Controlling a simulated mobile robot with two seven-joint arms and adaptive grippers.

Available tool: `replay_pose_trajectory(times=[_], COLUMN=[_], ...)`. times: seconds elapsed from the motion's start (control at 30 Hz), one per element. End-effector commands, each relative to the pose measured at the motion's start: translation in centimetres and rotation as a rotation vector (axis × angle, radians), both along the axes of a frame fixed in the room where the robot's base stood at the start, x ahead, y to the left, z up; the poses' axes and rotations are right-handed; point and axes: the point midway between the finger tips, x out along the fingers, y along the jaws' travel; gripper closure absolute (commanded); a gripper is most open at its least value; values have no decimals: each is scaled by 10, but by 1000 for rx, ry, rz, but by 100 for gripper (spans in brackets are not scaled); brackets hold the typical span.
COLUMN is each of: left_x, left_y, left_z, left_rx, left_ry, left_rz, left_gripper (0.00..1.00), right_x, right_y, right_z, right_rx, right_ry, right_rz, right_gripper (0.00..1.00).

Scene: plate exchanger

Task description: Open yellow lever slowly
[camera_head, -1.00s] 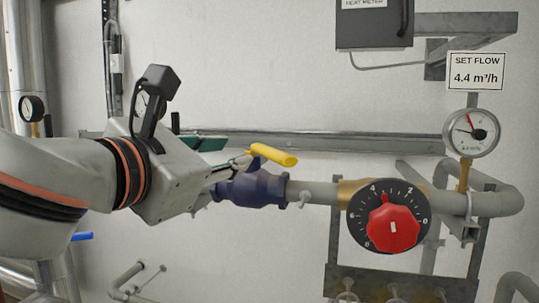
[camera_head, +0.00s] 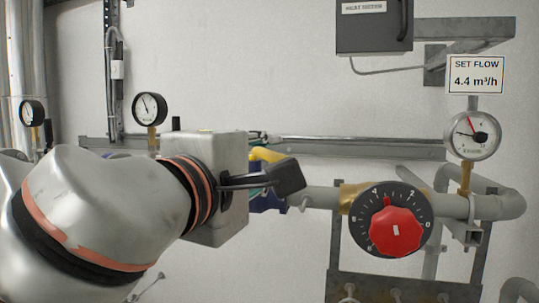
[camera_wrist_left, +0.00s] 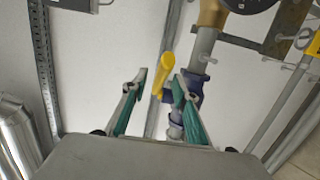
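The yellow lever (camera_head: 265,154) sits on a dark blue valve (camera_head: 268,201) in the grey pipe. In the head view my left gripper's body and wrist camera hide most of the valve and part of the lever. In the left wrist view the yellow lever (camera_wrist_left: 167,68) shows between the two green-padded fingers of my left gripper (camera_wrist_left: 158,84). The fingers are apart, and the lever looks closer to the right-hand finger. Whether a finger touches it I cannot tell. The dark blue valve (camera_wrist_left: 192,86) is beside the right-hand finger. My right gripper is not in view.
A red dial knob (camera_head: 395,229) is on the pipe to the right, with a gauge (camera_head: 473,134) and a set-flow sign (camera_head: 476,74) above. Another gauge (camera_head: 150,109) is behind my arm. A grey rail (camera_head: 350,146) crosses the wall behind.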

Motion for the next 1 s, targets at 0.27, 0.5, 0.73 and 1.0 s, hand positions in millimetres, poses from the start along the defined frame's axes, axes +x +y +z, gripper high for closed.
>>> replay_pose_trajectory(times=[0.27,0.5,0.73,1.0], left_x=[21,22,22,23], left_y=[-11,-11,-11,-15], left_z=[0,0,0,0], left_rx=[-2,-2,-2,0], left_ry=[1,1,1,1], left_rz=[0,0,0,21], left_gripper=[72,72,100,100], right_x=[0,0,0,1], right_y=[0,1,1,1], right_z=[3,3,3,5], right_rx=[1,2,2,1], right_ry=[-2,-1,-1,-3], right_rz=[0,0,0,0], right_gripper=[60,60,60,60])
